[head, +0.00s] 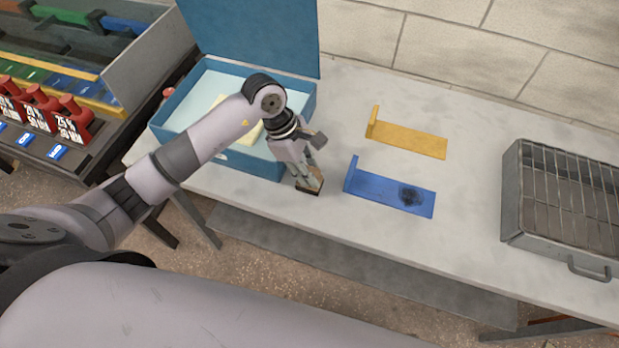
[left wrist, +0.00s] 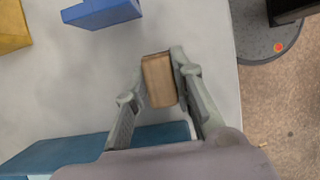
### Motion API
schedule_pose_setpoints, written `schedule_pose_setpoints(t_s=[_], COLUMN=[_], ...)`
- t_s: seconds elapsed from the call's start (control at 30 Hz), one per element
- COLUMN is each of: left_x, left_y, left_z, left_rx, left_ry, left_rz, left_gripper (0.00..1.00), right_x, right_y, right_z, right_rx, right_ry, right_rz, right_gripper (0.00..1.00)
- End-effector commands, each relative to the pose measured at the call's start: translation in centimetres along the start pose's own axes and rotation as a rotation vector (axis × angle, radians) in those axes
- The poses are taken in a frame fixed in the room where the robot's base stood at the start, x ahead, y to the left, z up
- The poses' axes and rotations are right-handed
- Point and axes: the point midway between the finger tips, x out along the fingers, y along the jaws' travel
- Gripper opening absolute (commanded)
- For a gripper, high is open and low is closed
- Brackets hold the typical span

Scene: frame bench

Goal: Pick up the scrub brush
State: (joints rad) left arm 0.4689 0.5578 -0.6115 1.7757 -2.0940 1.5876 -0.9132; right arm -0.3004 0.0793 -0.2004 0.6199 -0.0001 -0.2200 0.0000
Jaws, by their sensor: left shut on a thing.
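The scrub brush (head: 312,190) shows as a small block with a wooden top and a dark underside, at the front of the grey bench beside the blue box. My left gripper (head: 308,177) reaches down over it with its fingers shut on its sides. In the left wrist view the wooden top of the brush (left wrist: 159,82) sits between the fingertips of the left gripper (left wrist: 158,75). I cannot tell whether the brush touches the bench. My right gripper is not in view.
A blue L-shaped plate (head: 375,192) with a dark smudge lies right of the brush, a yellow one (head: 415,140) behind it. The open blue box (head: 250,163) stands close on the left. A metal case with a wire grid (head: 513,200) stands far right. Bare bench (head: 465,185) lies between.

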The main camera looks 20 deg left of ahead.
Motion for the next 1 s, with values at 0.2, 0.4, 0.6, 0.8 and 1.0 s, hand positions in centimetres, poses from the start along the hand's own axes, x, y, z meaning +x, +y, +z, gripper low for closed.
schedule_pose_setpoints(t_s=[0.2,0.4,0.6,0.8,1.0], left_x=[0.1,-0.2,-2.0,-6.2,-11.9], left_y=[-0.1,0.0,0.1,0.2,0.2], left_z=[0.0,0.1,0.8,2.5,4.9], left_rx=[0.000,0.000,0.002,0.005,0.005], left_ry=[0.001,0.000,0.000,0.001,0.001], left_rz=[-0.002,-0.001,0.003,0.008,0.007], left_gripper=[0.00,0.00,0.00,0.00,0.00], right_x=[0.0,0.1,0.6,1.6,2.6], right_y=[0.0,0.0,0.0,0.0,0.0], right_z=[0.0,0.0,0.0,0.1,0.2], right_rx=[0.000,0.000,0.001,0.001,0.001], right_ry=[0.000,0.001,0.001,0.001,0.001], right_rz=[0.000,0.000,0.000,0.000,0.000], right_gripper=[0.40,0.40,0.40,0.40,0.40])
